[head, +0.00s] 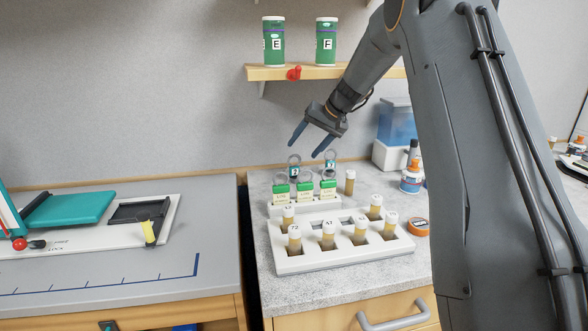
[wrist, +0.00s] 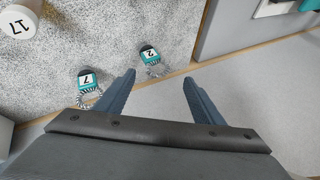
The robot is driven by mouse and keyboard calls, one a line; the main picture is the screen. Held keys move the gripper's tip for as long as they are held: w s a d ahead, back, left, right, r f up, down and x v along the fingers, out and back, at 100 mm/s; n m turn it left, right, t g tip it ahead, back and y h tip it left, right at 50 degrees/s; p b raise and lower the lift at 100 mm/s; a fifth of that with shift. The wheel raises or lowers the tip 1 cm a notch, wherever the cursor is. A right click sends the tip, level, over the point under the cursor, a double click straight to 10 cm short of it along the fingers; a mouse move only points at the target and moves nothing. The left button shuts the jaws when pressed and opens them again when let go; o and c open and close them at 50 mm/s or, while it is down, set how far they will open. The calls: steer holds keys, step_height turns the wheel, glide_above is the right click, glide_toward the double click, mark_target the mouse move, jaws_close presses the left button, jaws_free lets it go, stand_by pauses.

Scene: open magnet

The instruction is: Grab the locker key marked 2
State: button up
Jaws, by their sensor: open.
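The key marked 2 has a teal tag with a white label and a ring; in the wrist view the tag (wrist: 149,53) lies just beyond my open fingertips, roughly between their lines and nearer the left finger. In the head view I take it to be the left teal tag (head: 294,170), its number too small to read surely. The similar key marked 7 (wrist: 87,80) is left of my left finger in the wrist view; it seems to be the right teal tag (head: 331,164) in the head view. My gripper (head: 303,151) is open and empty, above and near the tags; its fingers (wrist: 158,82) touch neither.
A vial rack (head: 300,263) is in front. A shelf (head: 270,73) with two green cans is above.

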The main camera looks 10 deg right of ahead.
mark_target(298, 166)
steer(key=shift+d+f+p+x, duration=0.15)
steer(key=shift+p+x, duration=0.35)
steer(key=shift+x, duration=0.7)
steer(key=shift+d+f+p+x, duration=0.15)
steer(key=shift+p+x, duration=0.3)
steer(key=shift+x, duration=0.75)
steer(key=shift+d+r+p+x, duration=0.15)
steer(key=shift+p+x, duration=0.35)
steer(key=shift+x, duration=0.65)
steer(key=shift+f, duration=0.15)
steer(key=shift+c, duration=0.3)
steer(key=c, duration=1)
